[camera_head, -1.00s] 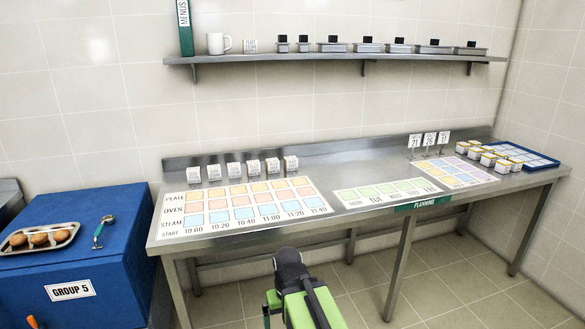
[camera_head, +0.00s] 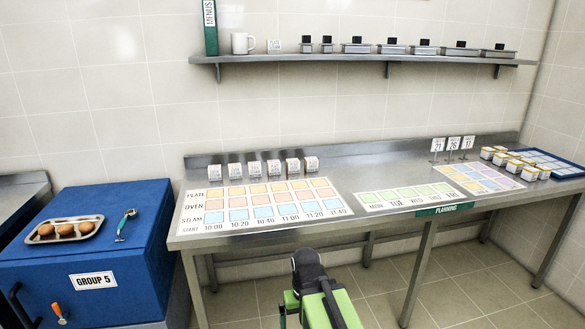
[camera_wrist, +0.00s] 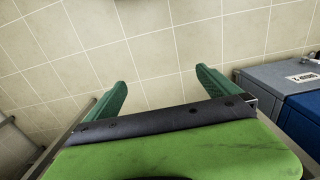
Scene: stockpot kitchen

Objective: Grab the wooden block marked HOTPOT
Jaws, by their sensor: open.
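In the head view a row of small white labelled blocks (camera_head: 262,168) stands along the back of the steel table, behind the left chart. Several yellow-and-white blocks (camera_head: 515,166) stand at the table's right end, by a blue tray. The print on both groups is too small to read, so I cannot tell which block, if any, is marked HOTPOT. My gripper (camera_wrist: 160,80) shows in the wrist view with its two green fingers apart and nothing between them. Tiled surface lies beyond them. In the head view my green arm is in front of the table, away from the blocks.
The steel table (camera_head: 330,168) carries a timetable chart (camera_head: 262,203), a green-squared chart (camera_head: 408,197) and another chart (camera_head: 474,179). Number cards (camera_head: 453,144) stand behind. A blue GROUP 5 box (camera_head: 140,262) bears a bun tray (camera_head: 92,229) and a scoop (camera_head: 124,225). A shelf (camera_head: 350,59) hangs above.

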